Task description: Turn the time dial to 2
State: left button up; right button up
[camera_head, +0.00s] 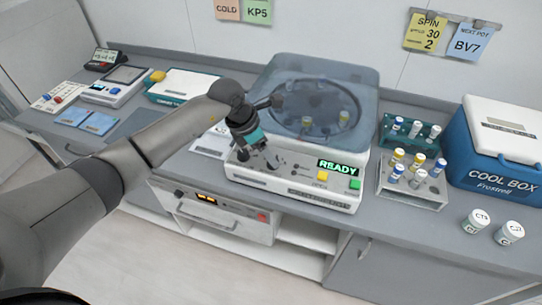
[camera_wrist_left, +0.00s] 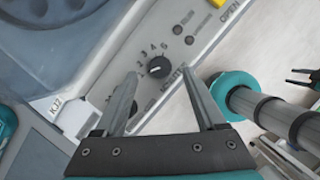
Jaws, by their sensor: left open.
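The centrifuge (camera_head: 290,188) stands on the counter with a green READY display (camera_head: 338,167). In the left wrist view its time dial, a small black round knob (camera_wrist_left: 159,67), sits on the pale front panel with printed numbers in an arc beside it. I cannot clearly read where its pointer stands. My left gripper (camera_head: 271,166) is over the left part of the panel, partly hiding the controls. In the left wrist view its two fingers (camera_wrist_left: 166,88) are spread and empty, with the dial ahead between their tips, apparently untouched.
The clear lid (camera_head: 318,75) is down. Tube racks (camera_head: 412,190), a blue cool box (camera_head: 500,150) and two white-capped pots stand right.

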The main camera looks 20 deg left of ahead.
pick_arm(q)
jog(key=shift+x, duration=1.7)
jog(key=shift+r, duration=0.1)
grip_shut()
